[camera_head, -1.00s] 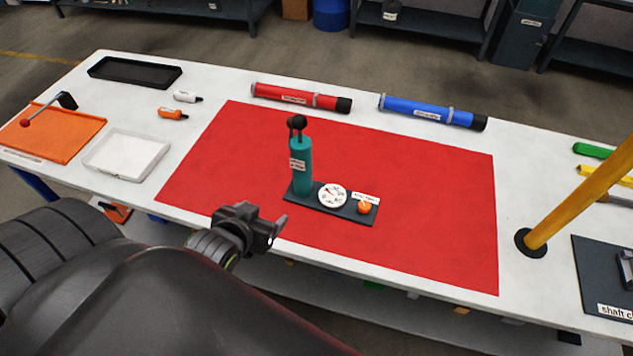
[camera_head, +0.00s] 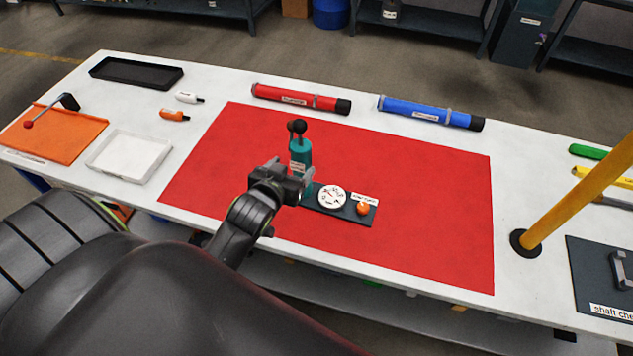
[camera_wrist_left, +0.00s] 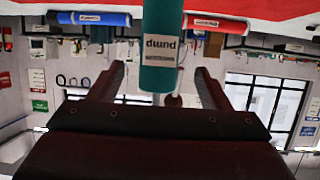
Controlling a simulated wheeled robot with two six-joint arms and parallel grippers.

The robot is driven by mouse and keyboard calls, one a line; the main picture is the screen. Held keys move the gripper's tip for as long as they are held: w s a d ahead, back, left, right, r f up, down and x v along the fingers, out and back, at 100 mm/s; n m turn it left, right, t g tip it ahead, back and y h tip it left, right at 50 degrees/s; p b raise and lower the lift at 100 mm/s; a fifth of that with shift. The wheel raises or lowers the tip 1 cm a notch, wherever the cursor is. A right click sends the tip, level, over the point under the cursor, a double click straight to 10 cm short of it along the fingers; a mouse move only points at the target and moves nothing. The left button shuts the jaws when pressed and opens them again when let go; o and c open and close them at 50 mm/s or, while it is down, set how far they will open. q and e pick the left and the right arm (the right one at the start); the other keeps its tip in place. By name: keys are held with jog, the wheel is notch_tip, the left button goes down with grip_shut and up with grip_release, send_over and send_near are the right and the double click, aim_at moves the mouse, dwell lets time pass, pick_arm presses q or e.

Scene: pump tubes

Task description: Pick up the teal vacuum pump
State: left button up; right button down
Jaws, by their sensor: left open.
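The teal vacuum pump (camera_head: 302,152) stands upright on a dark base (camera_head: 338,206) on the red mat (camera_head: 420,235). It has a black knobbed top, a white label, a round white gauge (camera_head: 332,196) and an orange knob (camera_head: 362,208). My left gripper (camera_head: 290,172) is open in front of the pump and hides the lower part of its cylinder. In the left wrist view, the pump's teal cylinder (camera_wrist_left: 160,25) with its "pump" label appears upside down between the two open fingers (camera_wrist_left: 158,85). I cannot tell whether the fingers touch it. My right gripper is not in view.
A red tube (camera_head: 300,98) and a blue tube (camera_head: 430,112) lie behind the mat. A white tray (camera_head: 128,158) and an orange board (camera_head: 60,135) are at left. A yellow post (camera_head: 575,200) stands at right. The mat's right half is clear.

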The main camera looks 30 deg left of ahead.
aim_at(298, 162)
pick_arm(q)
jog(key=shift+x, duration=0.9)
jog(key=shift+w+p, duration=0.4)
jog(key=shift+w, duration=0.1)
jog(key=shift+f+p+x, duration=0.25)
jog(key=shift+p+x, duration=0.3)
jog(key=shift+x, duration=1.55)
jog(key=shift+s, duration=0.15)
jog(key=c, duration=0.4)
grip_shut()
jog(key=shift+r, duration=0.15)
